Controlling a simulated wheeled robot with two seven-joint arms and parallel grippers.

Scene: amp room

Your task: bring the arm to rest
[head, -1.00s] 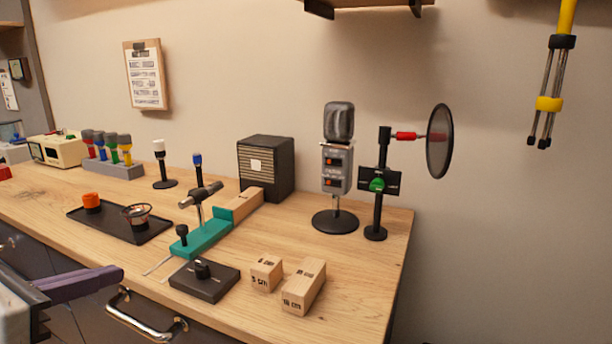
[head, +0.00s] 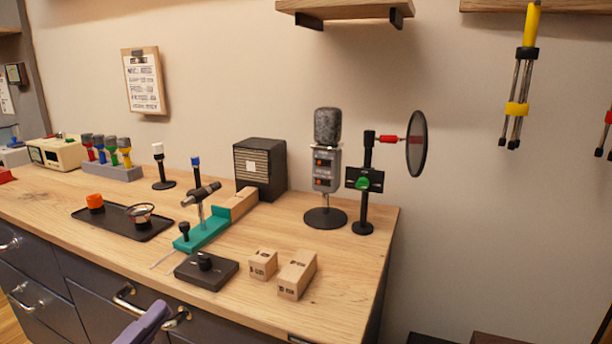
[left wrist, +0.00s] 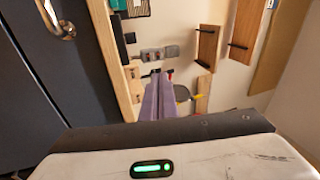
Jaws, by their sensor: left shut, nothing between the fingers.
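My left gripper (head: 155,314) shows at the bottom edge of the head view, with purple fingers. It is in front of the dark drawer fronts, below the bench top's front edge, and apart from the things on the bench. In the left wrist view its two purple fingers (left wrist: 158,78) lie together, shut, with nothing between them. Most of the left arm is outside the head view. My right gripper is in neither view.
The wooden bench (head: 350,275) carries a microphone (head: 326,155), a pop filter (head: 416,143), a dark tray (head: 115,226), a black knob box (head: 206,270) and wooden blocks (head: 297,274). A drawer handle (head: 130,300) sticks out near the gripper. A shelf (head: 345,10) hangs above.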

